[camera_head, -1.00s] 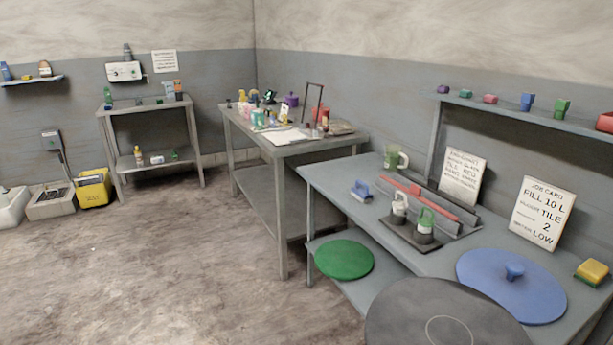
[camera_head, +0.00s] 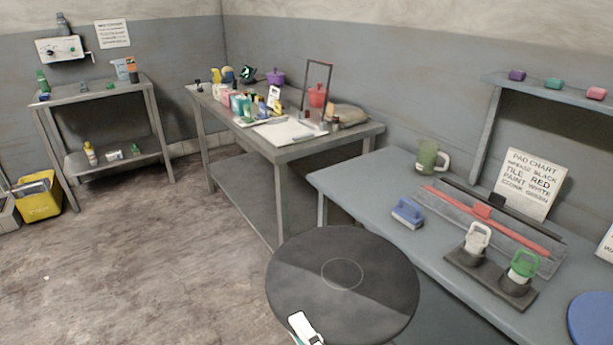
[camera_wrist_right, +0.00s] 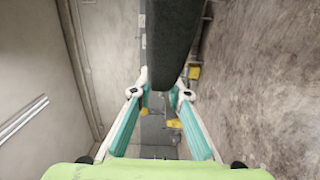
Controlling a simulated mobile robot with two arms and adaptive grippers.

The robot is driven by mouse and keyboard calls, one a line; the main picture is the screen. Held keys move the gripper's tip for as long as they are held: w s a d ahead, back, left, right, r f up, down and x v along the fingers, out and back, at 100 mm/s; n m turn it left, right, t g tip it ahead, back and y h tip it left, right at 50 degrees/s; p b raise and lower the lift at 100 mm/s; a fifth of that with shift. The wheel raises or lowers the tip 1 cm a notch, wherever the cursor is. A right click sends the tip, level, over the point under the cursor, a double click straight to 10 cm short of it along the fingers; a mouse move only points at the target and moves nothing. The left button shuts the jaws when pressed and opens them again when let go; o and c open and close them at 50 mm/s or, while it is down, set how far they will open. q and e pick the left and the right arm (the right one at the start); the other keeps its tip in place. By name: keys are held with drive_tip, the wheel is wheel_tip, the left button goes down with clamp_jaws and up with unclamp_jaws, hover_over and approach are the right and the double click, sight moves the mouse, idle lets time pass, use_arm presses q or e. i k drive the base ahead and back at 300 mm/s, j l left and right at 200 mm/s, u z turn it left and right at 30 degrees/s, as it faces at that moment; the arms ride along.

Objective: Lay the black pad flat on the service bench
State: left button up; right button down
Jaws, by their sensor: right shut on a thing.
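The black pad (camera_head: 345,255) is a large round dark disc with a thin circle at its middle, held in the air at the lower centre of the head view. My right gripper (camera_head: 305,329) is at its lower left rim and shut on it. In the right wrist view the pad (camera_wrist_right: 172,40) is seen edge-on between the fingers (camera_wrist_right: 159,93). The grey bench with the pad chart (camera_head: 362,180) stands to the right, and the pad hides part of its front. I cannot tell whether this is the service bench. My left gripper is not in view.
A cluttered table (camera_head: 300,150) stands behind.

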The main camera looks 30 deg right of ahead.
sight(373, 180)
drive_tip(key=i+z, duration=0.15)
drive_tip(key=i, duration=0.3)
drive_tip(key=i+j+z, duration=0.2)
drive_tip(key=i, duration=0.2)
drive_tip(key=i+j+z, duration=0.15)
drive_tip(key=i, duration=0.25)
drive_tip(key=i+j+z, duration=0.15)
drive_tip(key=i, duration=0.3)
drive_tip(key=i+j+z, duration=0.2)
drive_tip(key=z, duration=0.3)
drive_tip(key=i+j+z, duration=0.55)
drive_tip(key=j+z, duration=0.2)
drive_tip(key=z, duration=0.2)
drive_tip(key=i+j+z, duration=0.15)
drive_tip(key=j+z, duration=0.7)
drive_tip(key=j, duration=0.45)
